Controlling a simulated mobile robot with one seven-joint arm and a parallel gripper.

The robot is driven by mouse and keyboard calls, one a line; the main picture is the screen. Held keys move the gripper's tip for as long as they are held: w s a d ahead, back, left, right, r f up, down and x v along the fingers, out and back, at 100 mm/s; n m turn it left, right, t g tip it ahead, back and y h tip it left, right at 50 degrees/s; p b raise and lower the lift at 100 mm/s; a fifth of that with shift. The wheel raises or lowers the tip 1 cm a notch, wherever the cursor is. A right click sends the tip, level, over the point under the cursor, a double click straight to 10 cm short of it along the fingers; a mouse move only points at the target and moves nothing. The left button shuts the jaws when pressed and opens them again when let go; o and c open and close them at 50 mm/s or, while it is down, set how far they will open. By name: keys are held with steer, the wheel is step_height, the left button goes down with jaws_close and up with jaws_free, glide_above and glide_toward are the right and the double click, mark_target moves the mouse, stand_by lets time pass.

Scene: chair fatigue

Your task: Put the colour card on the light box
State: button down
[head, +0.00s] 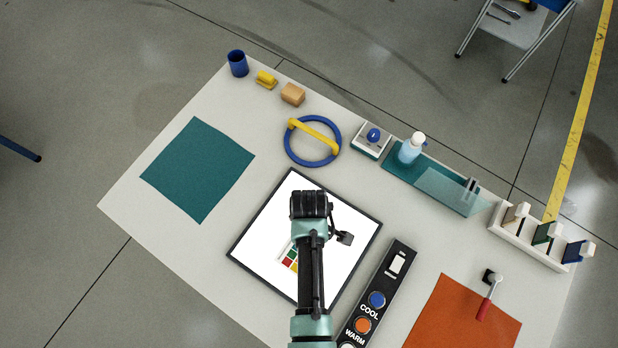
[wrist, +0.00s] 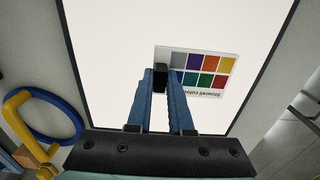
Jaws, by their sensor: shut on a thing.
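The colour card (wrist: 228,88), white with rows of coloured squares and some print, shows beyond my fingertips in the wrist view. In the head view the card (head: 289,257) is partly hidden by my arm. My gripper (wrist: 161,78) is shut on the card, with a small dark piece between its blue fingers at the card's edge. The light box (head: 345,236) is a bright white panel in a dark frame; its panel also fills much of the wrist view (wrist: 110,50). The card is over the panel. I cannot tell whether it touches the panel.
A black control strip (head: 397,264) with COOL and WARM buttons stands right of the light box. A blue ring with a yellow bar (head: 313,140) lies behind it. A teal mat (head: 198,170) lies left, an orange mat (head: 462,315) right. Bare table separates the teal mat and light box.

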steer(key=shift+f, duration=0.2)
steer(key=c, duration=0.8)
jaws_free()
